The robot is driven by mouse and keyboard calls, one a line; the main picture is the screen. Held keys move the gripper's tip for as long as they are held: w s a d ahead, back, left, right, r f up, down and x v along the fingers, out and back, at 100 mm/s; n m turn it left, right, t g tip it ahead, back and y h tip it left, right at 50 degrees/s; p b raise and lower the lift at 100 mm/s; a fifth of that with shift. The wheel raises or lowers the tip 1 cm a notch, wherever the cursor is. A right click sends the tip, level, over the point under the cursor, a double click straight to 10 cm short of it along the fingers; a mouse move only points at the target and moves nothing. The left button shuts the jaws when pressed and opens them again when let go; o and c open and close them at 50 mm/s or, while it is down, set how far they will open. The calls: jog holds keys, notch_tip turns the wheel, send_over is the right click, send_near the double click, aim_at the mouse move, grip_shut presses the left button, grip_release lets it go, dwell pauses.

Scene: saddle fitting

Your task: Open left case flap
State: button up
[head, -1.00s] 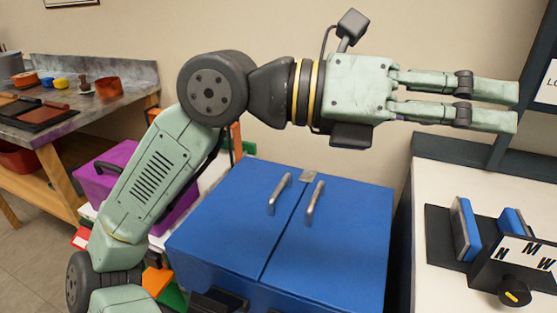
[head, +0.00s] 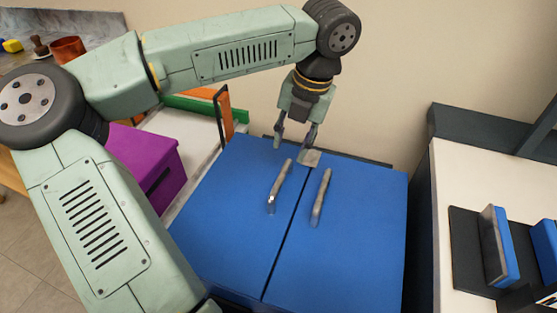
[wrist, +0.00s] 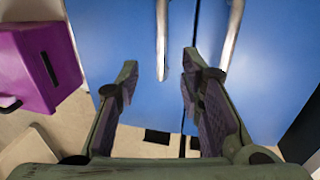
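The blue case has a left flap (head: 225,205) and a right flap (head: 345,225), both lying shut with a thin seam between them. The left flap's metal handle (head: 279,187) is near the seam, and the right flap's handle (head: 321,197) is beside it. My gripper (head: 294,146) points down over the back of the case, fingers apart and empty. In the wrist view my gripper (wrist: 158,76) has the left handle (wrist: 162,40) in the gap between its fingertips, just beyond them. Contact does not show.
A grey plate (head: 309,158) sits at the back of the seam. A purple box (head: 145,160) stands left of the case. A white counter (head: 455,170) with a dark fixture (head: 490,250) is at the right. The air over the flaps' front is clear.

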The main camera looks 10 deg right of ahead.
aim_at(281, 177)
jog(key=f, duration=0.3)
jog(key=a+f+p, duration=0.1)
jog(key=f, duration=0.6)
jog(key=shift+w+a+p, duration=0.3)
jog(key=shift+w+p, duration=0.05)
grip_shut()
dwell(0.3)
